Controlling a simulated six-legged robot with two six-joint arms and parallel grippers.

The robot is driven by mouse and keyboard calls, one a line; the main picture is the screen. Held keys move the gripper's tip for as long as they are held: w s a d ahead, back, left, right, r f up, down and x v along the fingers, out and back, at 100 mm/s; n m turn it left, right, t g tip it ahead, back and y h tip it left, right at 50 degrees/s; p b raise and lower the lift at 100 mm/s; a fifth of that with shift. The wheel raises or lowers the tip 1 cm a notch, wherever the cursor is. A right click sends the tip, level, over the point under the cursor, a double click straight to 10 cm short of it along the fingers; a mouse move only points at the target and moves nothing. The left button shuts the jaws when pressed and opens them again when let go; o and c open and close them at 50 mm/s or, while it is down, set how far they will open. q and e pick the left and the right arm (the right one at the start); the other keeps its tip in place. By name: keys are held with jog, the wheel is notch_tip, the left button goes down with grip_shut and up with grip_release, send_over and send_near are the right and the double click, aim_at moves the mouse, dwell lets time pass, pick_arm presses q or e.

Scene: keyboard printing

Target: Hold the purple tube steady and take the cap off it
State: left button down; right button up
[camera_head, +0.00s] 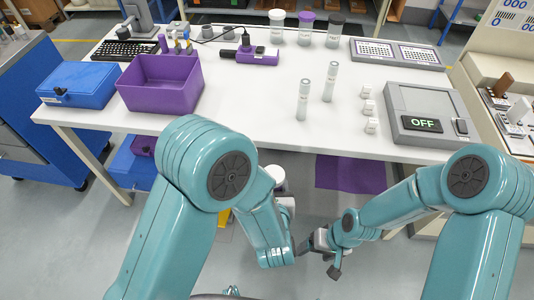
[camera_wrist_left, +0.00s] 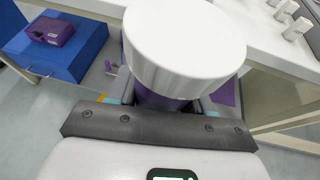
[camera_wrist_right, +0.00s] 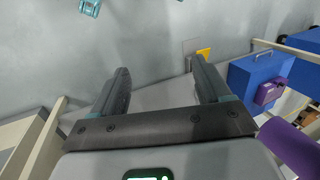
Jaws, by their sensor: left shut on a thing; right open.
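The purple tube (camera_wrist_left: 165,98) is in my left gripper (camera_wrist_left: 163,104), which is shut on its body. Its wide white cap (camera_wrist_left: 185,45) sits on top and hides most of the tube in the left wrist view. In the head view the cap (camera_head: 273,177) shows just in front of the table edge, and my left arm hides most of the tube. My right gripper (camera_head: 318,258) is open and empty, lower and to the right of the cap. In the right wrist view a purple cylinder, probably the tube (camera_wrist_right: 290,148), lies at the right edge, outside the open fingers (camera_wrist_right: 162,88).
The white table (camera_head: 240,115) holds a purple bin (camera_head: 160,88), a blue box (camera_head: 78,84), two slim white tubes (camera_head: 302,100), small white pieces (camera_head: 367,107) and a grey device reading OFF (camera_head: 422,112). Capped jars (camera_head: 305,28) stand at the back. Open floor lies below my grippers.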

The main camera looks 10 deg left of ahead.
jog(key=w+a+r+n+h, duration=0.1)
jog(key=w+r+n+h, duration=0.1)
jog(key=w+r, duration=0.4)
notch_tip(320, 180, up, 25)
jog(key=n+h, duration=0.2)
jog(key=n, duration=0.4)
send_over(270, 171)
jog(key=shift+s+d+t, duration=0.2)
jog(key=shift+s+t, duration=0.2)
jog(key=shift+a+f+n, duration=0.1)
jog(key=shift+a+n, duration=0.1)
jog(key=shift+n, duration=0.1)
notch_tip(270, 171, down, 8)
jog(key=shift+r, duration=0.2)
jog(key=shift+s, duration=0.15)
jog(key=c, duration=1.1)
jog(key=shift+s+a+n, duration=0.15)
jog(key=shift+n, duration=0.85)
